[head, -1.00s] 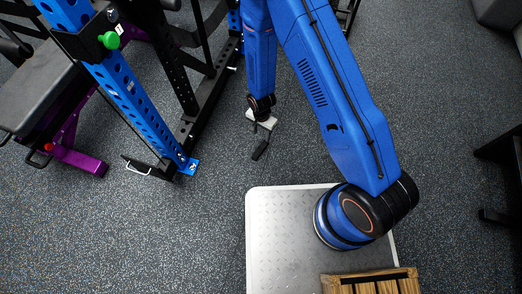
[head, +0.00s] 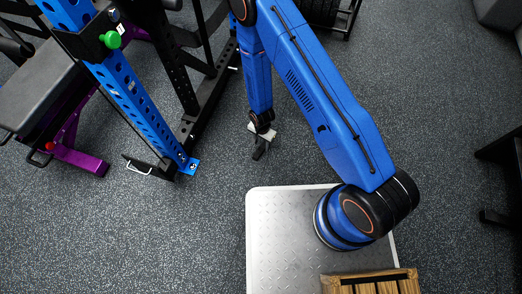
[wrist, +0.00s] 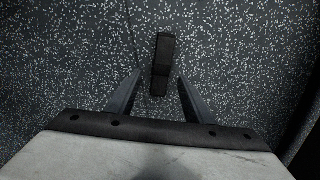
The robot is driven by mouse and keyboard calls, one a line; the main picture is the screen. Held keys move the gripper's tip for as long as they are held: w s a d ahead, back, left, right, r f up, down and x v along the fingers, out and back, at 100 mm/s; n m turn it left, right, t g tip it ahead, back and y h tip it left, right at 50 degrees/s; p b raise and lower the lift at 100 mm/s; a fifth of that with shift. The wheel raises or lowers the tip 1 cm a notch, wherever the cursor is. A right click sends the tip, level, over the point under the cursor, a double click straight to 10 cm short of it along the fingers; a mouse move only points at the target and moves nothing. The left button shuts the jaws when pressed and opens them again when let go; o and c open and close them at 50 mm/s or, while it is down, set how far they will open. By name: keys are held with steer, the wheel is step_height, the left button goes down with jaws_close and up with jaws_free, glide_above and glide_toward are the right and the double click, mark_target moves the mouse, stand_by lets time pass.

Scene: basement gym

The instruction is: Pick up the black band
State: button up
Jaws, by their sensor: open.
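The black band (wrist: 163,63) lies on the speckled floor in the wrist view, a short dark strip running away from my gripper. My gripper (wrist: 158,82) is open and empty, with one finger on each side of the band's near end. I cannot tell how high the fingertips are above the floor. In the head view my gripper (head: 259,152) hangs low over the floor beside the rack's foot. The band cannot be told apart from the dark fingers there.
A blue and black rack (head: 137,103) stands left of my gripper, its base (head: 187,165) close by. A bench (head: 38,88) with purple legs is farther left. A wooden crate (head: 370,277) is at the bottom. Open floor (head: 170,240) lies at lower left.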

mark_target(261, 149)
steer(key=shift+a+f, duration=0.2)
steer(key=shift+f, duration=2.25)
steer(key=c, duration=1.1)
